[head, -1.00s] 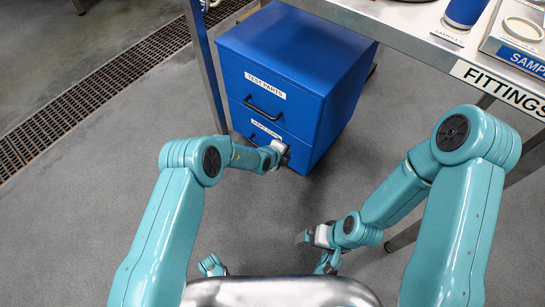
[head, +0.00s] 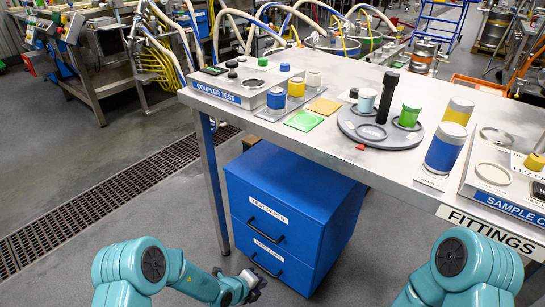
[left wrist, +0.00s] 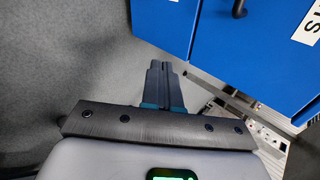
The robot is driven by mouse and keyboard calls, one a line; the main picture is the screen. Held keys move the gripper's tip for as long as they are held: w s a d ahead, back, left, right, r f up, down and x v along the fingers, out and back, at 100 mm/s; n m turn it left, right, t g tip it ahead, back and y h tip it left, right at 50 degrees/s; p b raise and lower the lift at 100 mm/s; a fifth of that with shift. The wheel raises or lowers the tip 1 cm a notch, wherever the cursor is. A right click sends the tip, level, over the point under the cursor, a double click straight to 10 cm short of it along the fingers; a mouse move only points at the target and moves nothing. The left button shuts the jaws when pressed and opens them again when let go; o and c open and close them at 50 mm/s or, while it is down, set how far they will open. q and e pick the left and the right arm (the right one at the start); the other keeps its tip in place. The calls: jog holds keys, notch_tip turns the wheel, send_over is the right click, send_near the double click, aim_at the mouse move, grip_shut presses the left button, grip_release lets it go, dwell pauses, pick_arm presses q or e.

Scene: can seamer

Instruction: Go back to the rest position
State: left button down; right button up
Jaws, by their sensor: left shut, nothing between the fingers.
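My left gripper (head: 254,284) is shut and empty at the bottom of the head view, low in front of the blue drawer cabinet. Its closed dark fingers (left wrist: 158,88) also show in the left wrist view, with nothing between them. The blue cabinet (head: 300,200) stands under the table, and its two drawers look shut in the head view. The lower drawer's handle (head: 266,265) is just right of my left gripper, and I cannot tell whether they touch. My right arm shows at the lower right, but its gripper is out of view.
The steel table (head: 330,145) has its edge above the cabinet and reaches toward my right arm. It bears a round grey scale (head: 385,140), a coupler test block (head: 240,90) and several cups. A floor drain grate (head: 110,200) runs at left.

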pick_arm(q)
jog(key=s+a+m+g+y, duration=0.1)
jog(key=s+a+m+g, duration=0.35)
jog(key=s+m, duration=1.1)
jog(key=s+a+m+g+y, duration=0.25)
jog(key=s+a+m, duration=0.25)
jog(key=s+m, duration=1)
jog(key=w+r+m+p, duration=0.2)
jog(key=r+m+p, duration=0.4)
jog(key=r+p, duration=0.7)
jog(key=w+d+r+m+h+p, duration=0.1)
jog(key=r+m+p, duration=0.5)
jog(key=r+p, duration=0.7)
jog(key=shift+w+d+r+t, duration=0.2)
jog(key=shift+w+r+t, duration=0.2)
jog(key=shift+r, duration=0.1)
